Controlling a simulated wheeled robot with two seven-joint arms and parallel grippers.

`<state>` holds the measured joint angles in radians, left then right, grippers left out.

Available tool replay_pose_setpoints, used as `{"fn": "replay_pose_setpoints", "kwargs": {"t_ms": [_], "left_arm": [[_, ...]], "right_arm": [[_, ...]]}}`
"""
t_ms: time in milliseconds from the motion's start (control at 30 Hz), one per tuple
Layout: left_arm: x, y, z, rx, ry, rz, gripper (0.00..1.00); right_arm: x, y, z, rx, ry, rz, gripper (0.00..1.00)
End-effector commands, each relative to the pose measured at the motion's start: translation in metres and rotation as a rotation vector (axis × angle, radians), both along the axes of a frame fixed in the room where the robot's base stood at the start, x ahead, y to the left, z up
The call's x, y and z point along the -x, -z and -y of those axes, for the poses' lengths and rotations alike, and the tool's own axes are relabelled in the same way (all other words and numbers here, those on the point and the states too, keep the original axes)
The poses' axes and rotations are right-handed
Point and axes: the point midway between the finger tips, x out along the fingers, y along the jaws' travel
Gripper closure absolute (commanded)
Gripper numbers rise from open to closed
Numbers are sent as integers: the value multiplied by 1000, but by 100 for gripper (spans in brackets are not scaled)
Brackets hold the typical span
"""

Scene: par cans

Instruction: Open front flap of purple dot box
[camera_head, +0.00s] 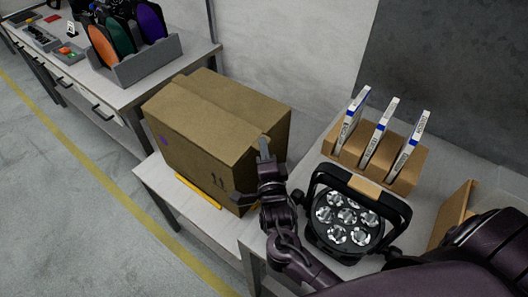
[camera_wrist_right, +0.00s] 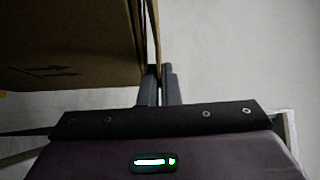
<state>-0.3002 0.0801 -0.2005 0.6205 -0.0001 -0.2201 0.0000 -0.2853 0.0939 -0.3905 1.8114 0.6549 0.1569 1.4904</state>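The purple dot box (camera_head: 190,145) is a brown cardboard box on a low white table. Its purple dot (camera_head: 163,140) is on the left-hand face, and a seam runs along the top between the flaps. The front flap (camera_head: 205,115) lies about flat, with its edge along that seam. My right gripper (camera_head: 263,150) is at the seam's near end, by the box's top corner. In the right wrist view, its two fingers (camera_wrist_right: 162,85) are close together, right at a thin cardboard edge (camera_wrist_right: 155,40); whether they pinch it I cannot tell. My left gripper is not in view.
A round stage light (camera_head: 348,218) stands on the table at right, close to my right arm. Behind it, a cardboard rack (camera_head: 405,180) holds upright white panels. A grey tray (camera_head: 150,67) with coloured discs stands on the back-left bench. The floor at left is clear.

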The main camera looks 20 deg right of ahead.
Motion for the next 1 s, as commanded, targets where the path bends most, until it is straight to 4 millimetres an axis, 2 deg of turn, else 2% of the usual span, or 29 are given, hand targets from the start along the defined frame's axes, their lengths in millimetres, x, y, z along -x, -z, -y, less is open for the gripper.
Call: {"fn": "replay_pose_setpoints", "kwargs": {"t_ms": [100,500,1000], "left_arm": [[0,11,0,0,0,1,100],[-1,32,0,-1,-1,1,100],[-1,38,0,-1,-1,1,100]], "right_arm": [[1,-3,-1,73,0,42,100],[5,-27,-9,314,-2,181,100],[8,-39,-14,418,-2,242,100]]}}
